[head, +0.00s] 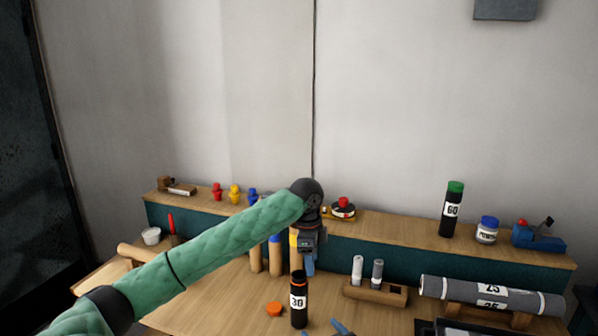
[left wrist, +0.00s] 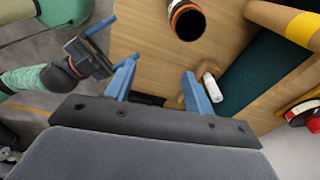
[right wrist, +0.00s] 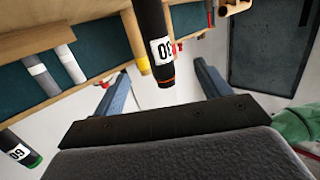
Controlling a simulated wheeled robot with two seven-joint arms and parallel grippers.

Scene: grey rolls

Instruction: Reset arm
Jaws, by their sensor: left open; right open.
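My left gripper (head: 308,264) is open and points down beyond the black bottle labelled 30 (head: 299,304). Its blue fingers are spread and empty in the left wrist view (left wrist: 160,84). My right gripper (head: 340,328) shows only as blue fingertips at the bottom edge, right of the bottle. In the right wrist view its fingers (right wrist: 160,85) are open, and the bottle (right wrist: 155,35) appears between them, ahead. I see no contact. The bottle stands upright and uncapped, with an orange rim. An orange cap (head: 275,308) lies on the table to its left.
A wooden holder (head: 380,292) with two small tubes stands right of the bottle.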

